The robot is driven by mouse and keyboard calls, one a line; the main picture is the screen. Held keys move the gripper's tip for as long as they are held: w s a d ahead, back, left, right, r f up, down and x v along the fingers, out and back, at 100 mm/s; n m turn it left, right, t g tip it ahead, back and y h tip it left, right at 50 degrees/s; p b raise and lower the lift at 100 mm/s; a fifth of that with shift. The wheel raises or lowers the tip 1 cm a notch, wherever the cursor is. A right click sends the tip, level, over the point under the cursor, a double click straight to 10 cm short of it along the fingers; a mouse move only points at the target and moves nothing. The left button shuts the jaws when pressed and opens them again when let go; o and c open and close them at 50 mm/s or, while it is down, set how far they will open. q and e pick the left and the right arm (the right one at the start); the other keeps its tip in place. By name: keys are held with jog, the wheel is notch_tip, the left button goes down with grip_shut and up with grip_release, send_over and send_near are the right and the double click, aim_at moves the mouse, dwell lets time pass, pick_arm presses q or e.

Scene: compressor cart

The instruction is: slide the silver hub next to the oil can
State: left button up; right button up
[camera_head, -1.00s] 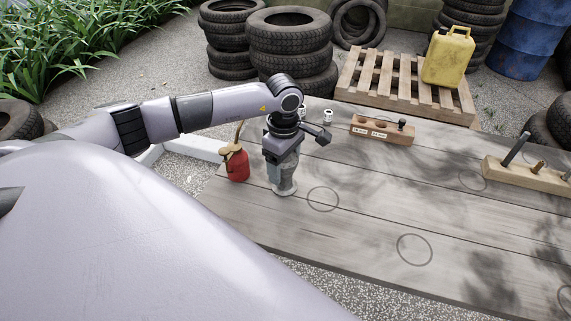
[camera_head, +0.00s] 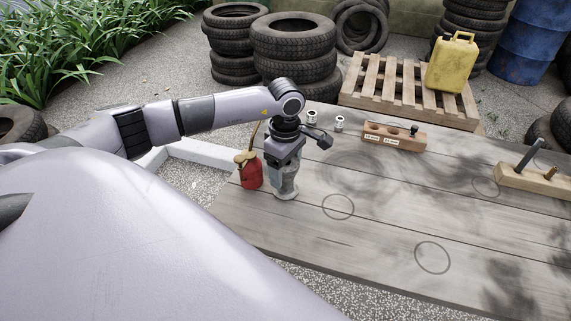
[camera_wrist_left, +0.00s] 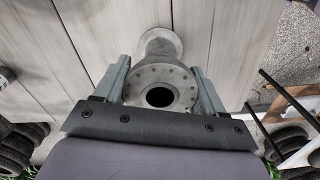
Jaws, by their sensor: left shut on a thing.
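The silver hub (camera_head: 287,188) stands upright on the wooden table, a grey flanged piece with a wide round foot. My left gripper (camera_head: 286,174) is shut on its upper part, coming from above. In the left wrist view the hub (camera_wrist_left: 158,75) sits between the two fingers, with its bolt-holed flange and dark bore facing the camera. The red oil can (camera_head: 251,175), with a brass-coloured top and thin spout, stands just left of the hub near the table's left edge. A narrow gap seems to lie between them. My right gripper is not in view.
Two small white-and-dark cylinders (camera_head: 340,123) and a wooden block with labels (camera_head: 394,137) stand at the table's back. Another wooden holder (camera_head: 534,178) with pegs is at the right. Drawn circles (camera_head: 338,207) mark the table. The table's middle is clear.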

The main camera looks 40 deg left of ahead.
pick_arm(q)
jog(key=o, duration=1.5)
jog(key=shift+r, duration=0.1)
notch_tip(320, 180, up, 7)
jog(key=shift+f+b, duration=0.2)
jog(key=shift+b, duration=0.15)
jog(key=shift+r, duration=0.25)
